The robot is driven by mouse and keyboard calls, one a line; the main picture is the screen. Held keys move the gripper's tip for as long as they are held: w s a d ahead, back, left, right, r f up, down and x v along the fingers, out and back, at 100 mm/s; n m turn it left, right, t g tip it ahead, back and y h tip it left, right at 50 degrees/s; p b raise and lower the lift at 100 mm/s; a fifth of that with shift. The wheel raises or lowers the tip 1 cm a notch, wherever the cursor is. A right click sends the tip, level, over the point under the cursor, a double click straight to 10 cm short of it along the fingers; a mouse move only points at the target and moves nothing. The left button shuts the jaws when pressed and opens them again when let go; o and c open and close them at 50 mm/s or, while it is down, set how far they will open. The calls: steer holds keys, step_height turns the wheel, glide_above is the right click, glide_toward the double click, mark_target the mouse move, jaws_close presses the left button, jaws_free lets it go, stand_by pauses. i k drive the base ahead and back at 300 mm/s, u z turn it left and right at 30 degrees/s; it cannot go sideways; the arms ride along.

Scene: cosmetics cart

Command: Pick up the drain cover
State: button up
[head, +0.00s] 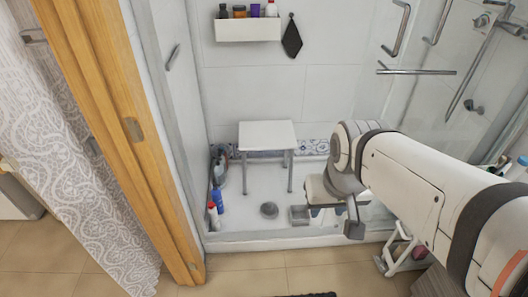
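A round dark grey piece (269,210) lies on the white shower floor; it looks like the drain or its cover, and I cannot tell which. A square grey piece (299,215) lies just to its right, close to my gripper; it may be a cover too. My gripper (350,225) hangs low at the end of my arm, to the right of both pieces, near the front rim of the shower. It is seen from above and behind, and its fingers are mostly hidden. Nothing held shows clearly.
A white shower bench (267,134) stands behind the round piece. Bottles (213,212) stand at the left wall. A raised shower rim (270,236) borders the tiled floor. A wooden door frame (120,120) is at left, a small white stool (400,255) at right.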

mark_target(269, 210)
steer(key=z, duration=0.3)
steer(key=i, duration=1.5)
steer(key=u, duration=0.65)
